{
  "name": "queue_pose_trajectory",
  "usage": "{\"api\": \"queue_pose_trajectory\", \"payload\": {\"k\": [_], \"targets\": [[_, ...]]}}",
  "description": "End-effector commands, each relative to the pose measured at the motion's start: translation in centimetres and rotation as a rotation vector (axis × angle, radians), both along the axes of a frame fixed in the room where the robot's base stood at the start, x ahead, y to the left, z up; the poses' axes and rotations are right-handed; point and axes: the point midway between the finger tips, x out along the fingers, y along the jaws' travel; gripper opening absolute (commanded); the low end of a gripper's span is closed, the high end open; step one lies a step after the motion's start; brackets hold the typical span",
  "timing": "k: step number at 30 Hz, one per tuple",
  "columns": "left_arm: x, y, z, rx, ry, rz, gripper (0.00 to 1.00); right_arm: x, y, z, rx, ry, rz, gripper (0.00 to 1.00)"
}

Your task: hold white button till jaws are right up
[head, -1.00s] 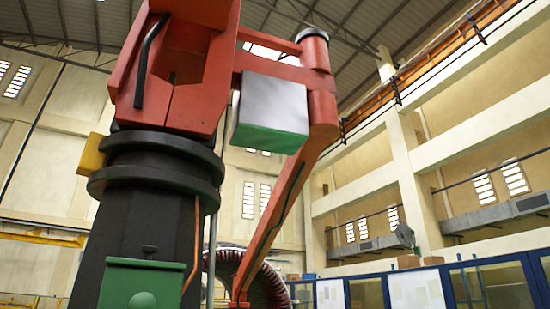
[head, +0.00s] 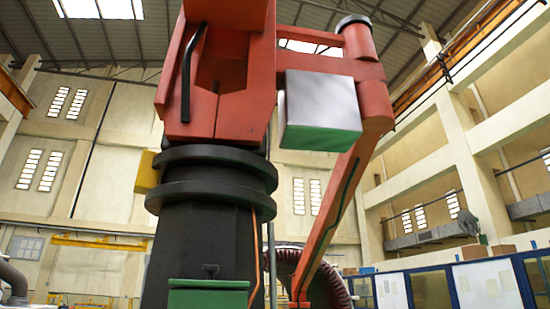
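A large red machine (head: 235,85) on a black column (head: 205,240) fills the middle of the head view. A red arm (head: 340,200) slants down from its right side. A white and green box (head: 320,112) hangs on the red arm's upper part. A green box (head: 208,296) sits low on the front of the column, cut by the bottom edge. I cannot make out a white button or the jaws. Neither of my grippers is in view.
A dark red ribbed ring (head: 325,285) stands behind the slanted arm's lower end. Blue-framed panels (head: 455,290) run along the right. A yellow beam (head: 100,243) is on the back left wall. The floor is not in view.

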Motion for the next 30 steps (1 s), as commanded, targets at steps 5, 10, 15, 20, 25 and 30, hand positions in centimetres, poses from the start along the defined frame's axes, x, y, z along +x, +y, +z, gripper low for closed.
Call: {"api": "queue_pose_trajectory", "payload": {"k": [5, 10, 15, 20, 25, 30], "targets": [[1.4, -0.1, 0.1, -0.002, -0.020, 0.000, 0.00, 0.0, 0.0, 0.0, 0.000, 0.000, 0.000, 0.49], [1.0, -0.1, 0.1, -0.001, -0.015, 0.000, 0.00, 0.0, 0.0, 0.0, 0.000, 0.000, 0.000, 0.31], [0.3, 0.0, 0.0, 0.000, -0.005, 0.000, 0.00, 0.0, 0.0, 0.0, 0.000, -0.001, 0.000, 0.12], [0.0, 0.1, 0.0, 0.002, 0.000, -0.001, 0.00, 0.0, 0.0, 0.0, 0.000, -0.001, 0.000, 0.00], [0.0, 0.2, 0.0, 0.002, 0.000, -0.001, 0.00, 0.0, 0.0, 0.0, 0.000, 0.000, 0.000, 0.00], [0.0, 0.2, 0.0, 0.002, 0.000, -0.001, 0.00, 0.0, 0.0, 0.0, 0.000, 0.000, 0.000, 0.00]]}}
